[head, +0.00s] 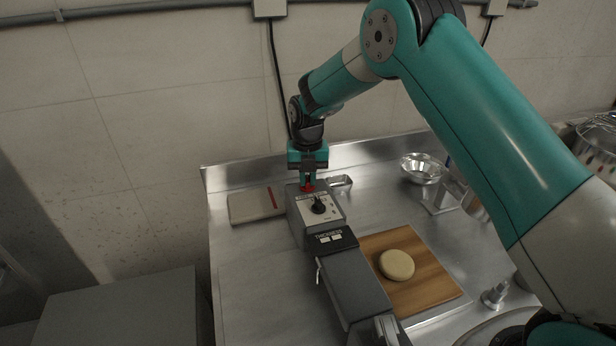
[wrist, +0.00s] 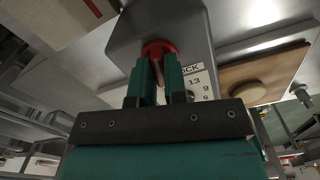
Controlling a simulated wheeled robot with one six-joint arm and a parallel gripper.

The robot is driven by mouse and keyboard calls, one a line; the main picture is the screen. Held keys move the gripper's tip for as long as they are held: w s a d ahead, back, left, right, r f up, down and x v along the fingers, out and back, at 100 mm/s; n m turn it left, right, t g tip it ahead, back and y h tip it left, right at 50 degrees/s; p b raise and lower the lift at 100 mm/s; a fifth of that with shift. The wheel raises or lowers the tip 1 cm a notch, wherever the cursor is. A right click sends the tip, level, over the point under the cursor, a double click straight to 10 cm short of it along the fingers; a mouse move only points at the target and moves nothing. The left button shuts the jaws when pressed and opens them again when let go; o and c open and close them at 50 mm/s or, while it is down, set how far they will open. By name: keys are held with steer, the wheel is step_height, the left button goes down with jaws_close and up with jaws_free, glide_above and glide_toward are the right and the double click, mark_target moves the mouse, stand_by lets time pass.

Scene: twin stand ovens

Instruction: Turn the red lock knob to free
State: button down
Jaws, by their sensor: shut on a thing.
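The red lock knob (head: 307,187) sits at the far end of the grey machine (head: 361,283), beside a white dial plate with a black knob (head: 318,206). In the wrist view the red knob (wrist: 158,49) lies between my two teal fingers, with part of the word "LOCK" on the plate beside it. My gripper (head: 308,180) comes down from above and is shut on the red knob. It also shows in the wrist view (wrist: 160,75). The fingers hide part of the knob, and I cannot tell which way it is turned.
A wooden board (head: 440,288) with a round dough piece (head: 396,264) lies right of the machine. A flat pale box with a red stripe (head: 248,206) lies to its left. A metal bowl (head: 422,168) stands at the back right. The steel counter at front left is clear.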

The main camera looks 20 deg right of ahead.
mark_target(308, 181)
steer(key=shift+r, duration=0.1)
steer(key=c, duration=1.2)
jaws_free()
steer(key=shift+o, duration=0.2)
step_height(308, 181, up, 17)
steer(key=b, duration=0.2)
steer(key=shift+r, duration=0.2)
steer(key=s+a+m+y, duration=0.2)
steer(key=s+m, duration=1.1)
steer(key=s, duration=0.5)
steer(key=s+a+m+y, duration=0.2)
steer(key=s+m, duration=1.1)
steer(key=s, duration=0.6)
steer(key=shift+a+r, duration=0.25)
steer(key=shift+a, duration=0.05)
